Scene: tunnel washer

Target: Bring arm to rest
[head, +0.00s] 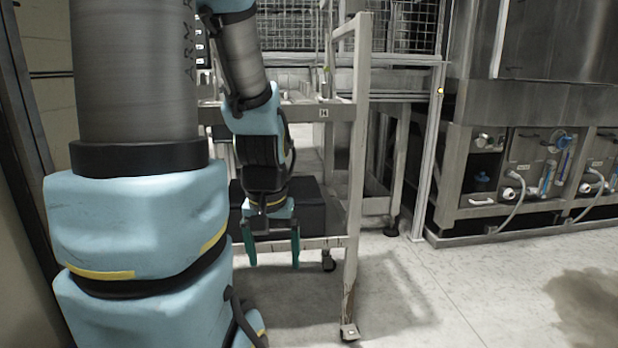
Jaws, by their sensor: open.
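My arm hangs down at the left of the head view, with blue and grey links. My gripper (272,252) points downward at the end of the arm. Its two dark green fingers are apart, with nothing between them. It hangs in front of a metal rack cart (358,150), just left of the cart's near upright. I cannot tell whether any part of the arm touches the cart.
A dark box (310,208) sits low on the cart behind my gripper. A steel washer (520,130) with hoses and valves stands at the right. A wire mesh guard (405,25) is behind. The concrete floor (450,290) at front right is clear, with a dark stain (590,300).

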